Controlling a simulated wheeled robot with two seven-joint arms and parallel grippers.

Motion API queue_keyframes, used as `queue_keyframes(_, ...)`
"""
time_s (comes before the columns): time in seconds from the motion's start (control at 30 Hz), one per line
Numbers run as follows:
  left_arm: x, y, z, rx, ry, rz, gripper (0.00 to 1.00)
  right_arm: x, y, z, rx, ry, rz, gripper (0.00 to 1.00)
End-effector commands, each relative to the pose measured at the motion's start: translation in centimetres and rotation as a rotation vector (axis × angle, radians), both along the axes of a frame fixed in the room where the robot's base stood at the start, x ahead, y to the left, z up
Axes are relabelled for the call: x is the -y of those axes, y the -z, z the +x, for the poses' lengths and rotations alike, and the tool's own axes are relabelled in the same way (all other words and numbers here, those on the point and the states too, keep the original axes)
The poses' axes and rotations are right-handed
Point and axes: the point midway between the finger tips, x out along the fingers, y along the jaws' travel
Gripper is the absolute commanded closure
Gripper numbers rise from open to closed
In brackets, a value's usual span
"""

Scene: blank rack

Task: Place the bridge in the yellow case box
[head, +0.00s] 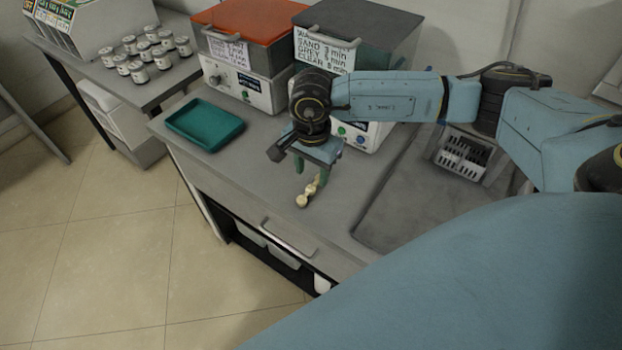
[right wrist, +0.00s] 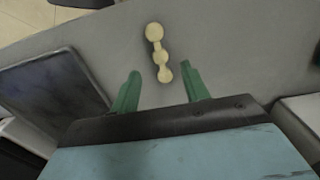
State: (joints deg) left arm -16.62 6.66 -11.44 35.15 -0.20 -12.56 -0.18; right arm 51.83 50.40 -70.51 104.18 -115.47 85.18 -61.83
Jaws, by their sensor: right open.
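The bridge (head: 307,194) is a small cream piece of several joined rounded lumps, lying on the grey bench top. In the right wrist view the bridge (right wrist: 158,50) lies lengthwise, its near end between the two green fingertips. My right gripper (head: 308,172) is above the bridge, open and empty, and partly hides it in the head view. The right wrist view shows the fingers (right wrist: 160,82) apart on either side of it, not visibly touching it. No yellow case box can be made out in either view. My left gripper is not in view.
A teal tray (head: 205,125) sits left on the bench. Behind stand two machines with an orange lid (head: 250,20) and a dark lid (head: 358,28). A dark mat (head: 400,205) and a white basket (head: 461,158) are at right. Several jars (head: 139,72) stand on the far-left table.

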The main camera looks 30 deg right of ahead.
Motion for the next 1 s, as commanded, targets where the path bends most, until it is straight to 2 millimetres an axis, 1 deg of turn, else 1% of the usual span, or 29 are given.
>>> queue_keyframes(0.03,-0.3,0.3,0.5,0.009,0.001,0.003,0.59,-0.1,0.5,0.0,-0.001,-0.001,0.001,0.54)
queue_keyframes(0.1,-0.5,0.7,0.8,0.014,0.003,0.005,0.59,-0.2,1.5,-0.1,-0.003,-0.001,0.001,0.54)
queue_keyframes(0.3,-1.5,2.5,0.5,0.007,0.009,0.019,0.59,-0.3,4.4,-0.1,-0.002,0.0,0.0,0.54)
queue_keyframes(0.4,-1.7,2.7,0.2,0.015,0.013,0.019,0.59,-0.3,5.0,-0.1,-0.001,0.0,0.001,0.54)
queue_keyframes(0.6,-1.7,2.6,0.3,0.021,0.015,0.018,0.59,-0.3,5.0,-0.1,0.0,0.0,0.001,0.54)
queue_keyframes(0.67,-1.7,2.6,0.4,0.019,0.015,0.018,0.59,-0.3,5.0,-0.1,0.0,0.0,0.001,0.61)
queue_keyframes(0.93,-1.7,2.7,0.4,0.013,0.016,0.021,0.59,-0.3,5.0,-0.1,-0.001,0.0,0.001,0.96)
queue_keyframes(0.97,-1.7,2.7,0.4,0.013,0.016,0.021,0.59,-0.3,5.0,-0.1,-0.001,0.0,0.001,1.0)
queue_keyframes(1.0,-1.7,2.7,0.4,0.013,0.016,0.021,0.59,-0.3,5.0,-0.1,0.0,0.001,0.001,1.0)
